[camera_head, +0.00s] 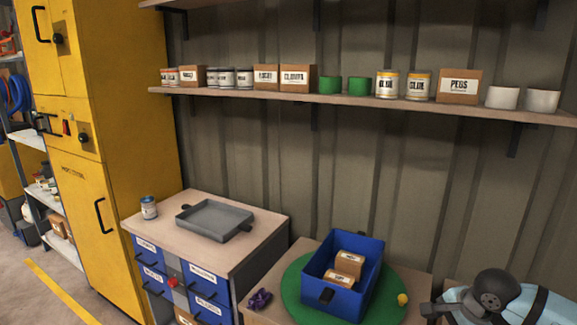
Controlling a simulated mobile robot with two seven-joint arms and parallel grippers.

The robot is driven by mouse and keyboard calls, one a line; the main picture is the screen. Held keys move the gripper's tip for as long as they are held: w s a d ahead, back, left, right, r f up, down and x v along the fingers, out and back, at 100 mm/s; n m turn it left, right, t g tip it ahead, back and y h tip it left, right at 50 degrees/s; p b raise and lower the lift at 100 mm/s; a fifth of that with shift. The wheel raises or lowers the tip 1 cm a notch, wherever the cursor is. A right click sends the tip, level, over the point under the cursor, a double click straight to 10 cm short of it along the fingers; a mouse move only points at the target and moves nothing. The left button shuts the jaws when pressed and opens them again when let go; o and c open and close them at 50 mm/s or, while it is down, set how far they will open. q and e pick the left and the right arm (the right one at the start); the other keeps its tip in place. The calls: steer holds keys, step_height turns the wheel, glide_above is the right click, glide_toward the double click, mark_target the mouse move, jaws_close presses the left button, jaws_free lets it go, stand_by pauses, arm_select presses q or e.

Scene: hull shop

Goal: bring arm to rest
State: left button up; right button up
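My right arm comes in at the lower right corner, with pale blue links and a dark grey round joint. A dark part at its left end (436,310) may be my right gripper; its fingers cannot be made out and it is cut by the frame edge. It is right of the low bench, apart from the blue bin (318,262). My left gripper and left arm are not in view. The blue bin stands on a green round mat (292,291) and holds small cardboard boxes (349,261).
A purple item (260,299) and a yellow knob-like piece (402,299) flank the bin. A drawer cabinet (262,228) carries a grey tray (214,221) and a can (149,207). A wall shelf (225,93) holds cans and boxes. A yellow cabinet (140,150) stands left.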

steer(key=s+a+m+t+y, duration=0.1)
steer(key=s+a+m+y, duration=0.45)
steer(key=a, duration=0.55)
steer(key=s+a+m+t+y, duration=0.1)
steer(key=s+a+m+y, duration=0.2)
steer(key=a+m+y, duration=0.65)
steer(key=s+d+f+n+t+h, duration=0.25)
steer(key=s+f+n+h, duration=0.45)
steer(key=n, duration=1)
steer(key=s+d+f+n+t+h, duration=0.1)
steer(key=s+f+n+t+h, duration=0.25)
steer(key=f+n+h, duration=0.9)
arm_select(q)
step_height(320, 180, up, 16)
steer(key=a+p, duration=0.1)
steer(key=p, duration=2)
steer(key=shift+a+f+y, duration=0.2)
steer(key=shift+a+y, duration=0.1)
arm_select(e)
step_height(320, 180, up, 19)
steer(key=s+n+y, duration=0.2)
steer(key=n+y, duration=0.2)
steer(key=y, duration=0.1)
steer(key=shift+s+d+g, duration=0.35)
steer(key=shift+g, duration=0.05)
